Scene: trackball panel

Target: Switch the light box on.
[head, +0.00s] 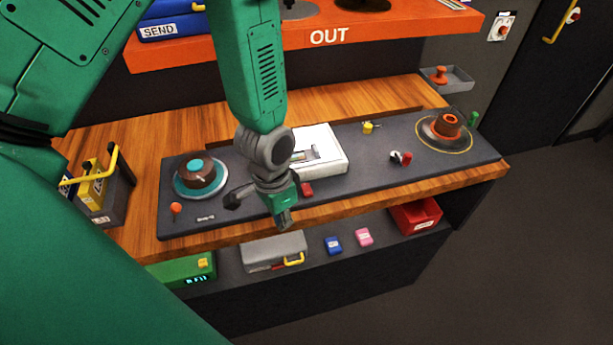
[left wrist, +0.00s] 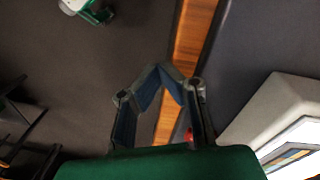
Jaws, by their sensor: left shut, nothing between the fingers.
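The light box is likely the white box (head: 334,163) on the dark panel in the middle of the bench, with a small picture on its top. It also shows at the right of the left wrist view (left wrist: 262,112). A small red part (head: 307,189) sits at its front side, and a bit of red shows beside my finger in the left wrist view (left wrist: 188,134). I cannot tell whether the box is lit. My left gripper (head: 285,222) is shut and empty, in front of the box near the panel's front edge; its fingertips meet in the left wrist view (left wrist: 160,69). My right gripper is not in view.
On the panel (head: 240,215) stand a teal-rimmed turntable knob (head: 200,174), an orange knob (head: 175,208), a red-and-white switch (head: 405,158) and an orange-topped dial (head: 447,124). An orange shelf (head: 400,34) hangs above. A lower shelf holds a grey case (head: 272,248) and a red bin (head: 415,216).

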